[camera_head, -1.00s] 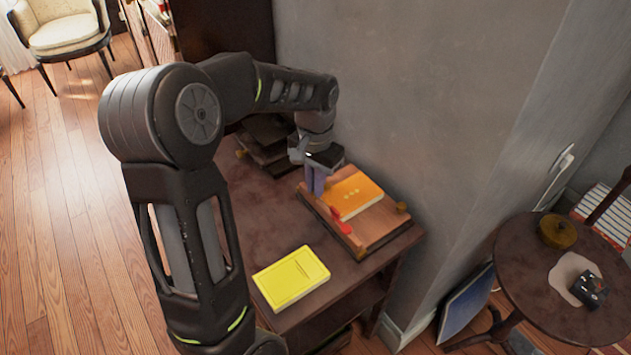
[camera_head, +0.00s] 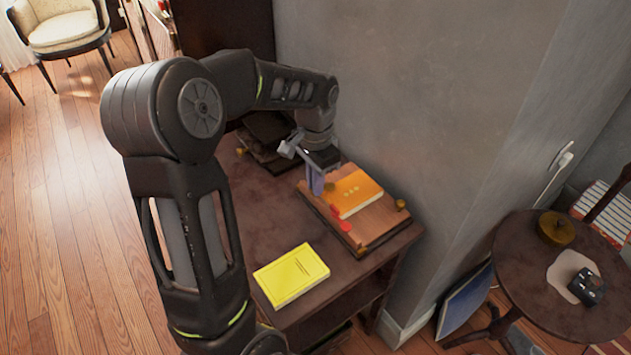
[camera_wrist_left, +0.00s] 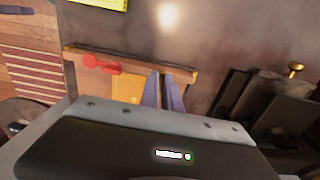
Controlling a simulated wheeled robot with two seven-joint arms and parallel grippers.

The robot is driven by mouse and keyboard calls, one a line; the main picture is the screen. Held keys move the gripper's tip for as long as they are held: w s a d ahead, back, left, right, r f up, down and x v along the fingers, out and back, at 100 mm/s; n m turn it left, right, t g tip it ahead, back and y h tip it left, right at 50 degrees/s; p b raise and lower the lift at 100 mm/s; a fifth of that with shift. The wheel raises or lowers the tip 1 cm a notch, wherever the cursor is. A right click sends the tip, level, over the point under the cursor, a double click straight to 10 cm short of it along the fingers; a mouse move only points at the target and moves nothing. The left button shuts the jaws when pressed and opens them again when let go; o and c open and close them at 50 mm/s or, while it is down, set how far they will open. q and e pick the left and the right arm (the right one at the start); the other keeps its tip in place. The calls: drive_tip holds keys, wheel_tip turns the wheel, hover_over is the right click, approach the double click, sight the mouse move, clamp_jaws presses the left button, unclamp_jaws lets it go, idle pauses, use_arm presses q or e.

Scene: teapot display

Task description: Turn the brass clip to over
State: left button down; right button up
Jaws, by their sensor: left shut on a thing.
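A wooden board (camera_head: 377,222) lies on the dark table with an orange book (camera_head: 352,192) on it. My left gripper (camera_head: 317,190) is at the board's left edge, its fingers pointing down beside the book. It is shut on what looks like the brass clip (camera_head: 329,187), a small piece showing next to the fingertips. The fingers hide most of the hold. In the left wrist view the fingers (camera_wrist_left: 166,92) reach the board's edge (camera_wrist_left: 190,74) beside the book (camera_wrist_left: 127,86). My right gripper is not in view.
Brass knobs stand at the board's right corner (camera_head: 400,204) and front (camera_head: 362,250). A yellow book (camera_head: 291,276) lies at the table's front. A grey wall (camera_head: 430,130) rises close behind. A round table (camera_head: 560,275) stands at right.

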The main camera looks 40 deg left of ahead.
use_arm(q)
drive_tip(key=c, duration=1.6)
unclamp_jaws()
drive_tip(key=shift+o, duration=0.2)
drive_tip(key=shift+r, duration=0.15)
wheel_tip(320, 180, up, 8)
drive_tip(key=shift+f, duration=0.2)
